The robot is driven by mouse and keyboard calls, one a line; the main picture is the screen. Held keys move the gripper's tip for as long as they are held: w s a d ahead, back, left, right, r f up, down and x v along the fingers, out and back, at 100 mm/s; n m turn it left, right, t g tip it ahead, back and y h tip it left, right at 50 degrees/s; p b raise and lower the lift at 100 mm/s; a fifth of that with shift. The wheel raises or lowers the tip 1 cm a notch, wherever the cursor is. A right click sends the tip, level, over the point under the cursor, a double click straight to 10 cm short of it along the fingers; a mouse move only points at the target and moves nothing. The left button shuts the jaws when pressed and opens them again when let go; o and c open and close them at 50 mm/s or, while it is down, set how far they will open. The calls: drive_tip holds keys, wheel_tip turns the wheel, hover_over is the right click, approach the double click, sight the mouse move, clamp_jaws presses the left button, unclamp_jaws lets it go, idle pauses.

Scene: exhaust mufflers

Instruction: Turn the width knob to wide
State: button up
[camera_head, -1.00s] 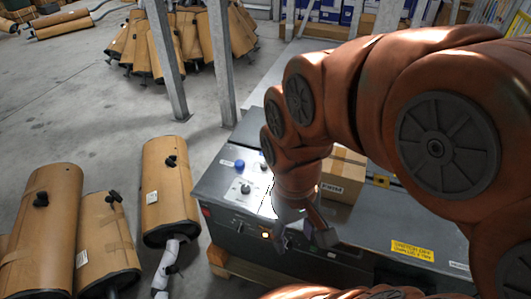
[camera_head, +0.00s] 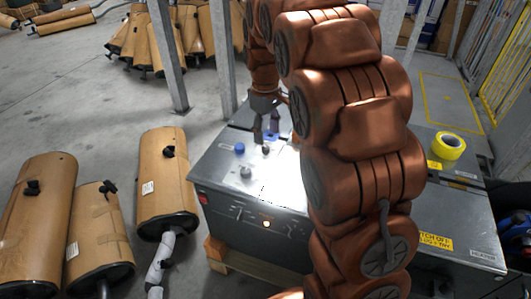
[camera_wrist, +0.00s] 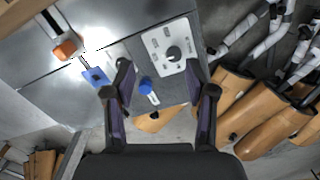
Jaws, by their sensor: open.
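The grey machine (camera_head: 255,210) carries a control panel on its top left end. A dark knob (camera_head: 246,171) sits on a pale marked plate; the same knob (camera_wrist: 174,53) shows in the wrist view. A blue knob (camera_head: 239,148) is beside it, and it also shows in the wrist view (camera_wrist: 146,82). A further small dark knob (camera_head: 265,149) is close under my gripper. The labels are too small to read, so I cannot tell which is the width knob. My gripper (camera_head: 266,136) points down above the panel, open and empty; its fingers (camera_wrist: 159,70) are apart.
Several brown mufflers (camera_head: 168,185) stand left of the machine. A metal post (camera_head: 168,55) rises behind it. A yellow tape roll (camera_head: 447,147) lies on the right part. A blue square (camera_wrist: 95,75) and an orange piece (camera_wrist: 67,48) lie near the panel.

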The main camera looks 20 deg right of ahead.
sight(266, 147)
drive_tip(key=w+d+f+b, duration=0.1)
drive_tip(key=w+f, duration=0.2)
drive_tip(key=w+d+f+n+b, duration=0.1)
drive_tip(key=w+d+f, duration=0.1)
drive_tip(key=w+f, duration=0.1)
drive_tip(key=w+d+f+n+b, duration=0.1)
drive_tip(key=w+f, duration=0.2)
drive_tip(key=w, duration=0.2)
drive_tip(key=shift+d+f+t+b, duration=0.15)
drive_tip(key=shift+d+t+b, duration=0.15)
drive_tip(key=shift+d+b, duration=0.1)
drive_tip(key=shift+f, duration=3.85)
drive_tip(key=shift+c, duration=0.3)
clamp_jaws()
